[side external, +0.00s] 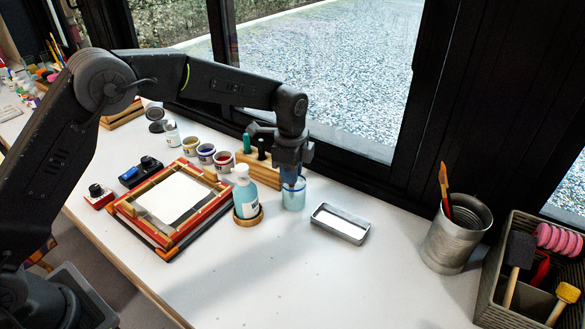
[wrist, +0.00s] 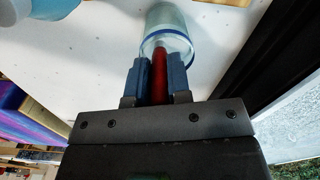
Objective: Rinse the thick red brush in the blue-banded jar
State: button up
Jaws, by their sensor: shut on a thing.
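My gripper (side external: 292,181) is over the blue-banded jar (side external: 293,202), a clear glass jar standing on the white table. In the wrist view my gripper (wrist: 158,82) is shut on the thick red brush (wrist: 159,72), its handle between the blue fingers. The brush points toward the mouth of the jar (wrist: 168,20), whose blue band shows at the rim. The brush's tip is at or inside the jar's opening; how deep I cannot tell. In the side view the brush is hidden by my gripper.
A blue bottle (side external: 245,190) in a wooden ring stands just left of the jar. A metal tray (side external: 340,224) lies to its right. A wooden block with dark-topped things (side external: 262,170) is close behind. A framed screen (side external: 130,212) and paint pots (side external: 206,153) are left. A metal can (side external: 455,240) stands right.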

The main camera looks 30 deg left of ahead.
jog(key=shift+w+d+r, duration=0.1)
jog(key=shift+w+r, duration=0.1)
jog(key=shift+r, duration=1.7)
jog(key=shift+w+r, duration=0.15)
jog(key=shift+r, duration=1.75)
